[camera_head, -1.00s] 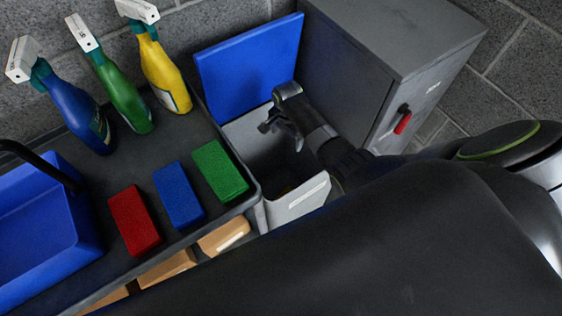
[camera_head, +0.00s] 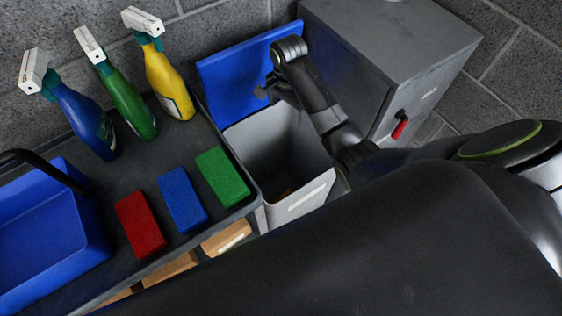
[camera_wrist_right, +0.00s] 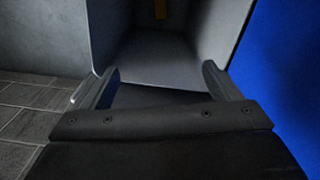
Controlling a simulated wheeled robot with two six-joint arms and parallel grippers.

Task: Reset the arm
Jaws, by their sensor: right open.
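My right gripper (camera_head: 266,92) is over the far part of the open grey bin, in front of its raised blue lid (camera_head: 238,72). In the right wrist view, its two fingers (camera_wrist_right: 160,88) are spread apart with nothing between them. The grey bin (camera_head: 308,196) stands between the cart and the grey cabinet. Something yellow-orange (camera_wrist_right: 160,9) lies deep in the bin, mostly out of sight. My left gripper is not in the head view.
A dark cart top (camera_head: 105,180) holds red (camera_head: 139,224), blue (camera_head: 182,200) and green (camera_head: 222,174) pads, three spray bottles (camera_head: 128,105) and a blue tub (camera_head: 45,240). A grey cabinet (camera_head: 400,45) with a red handle (camera_head: 400,128) stands close right of my arm.

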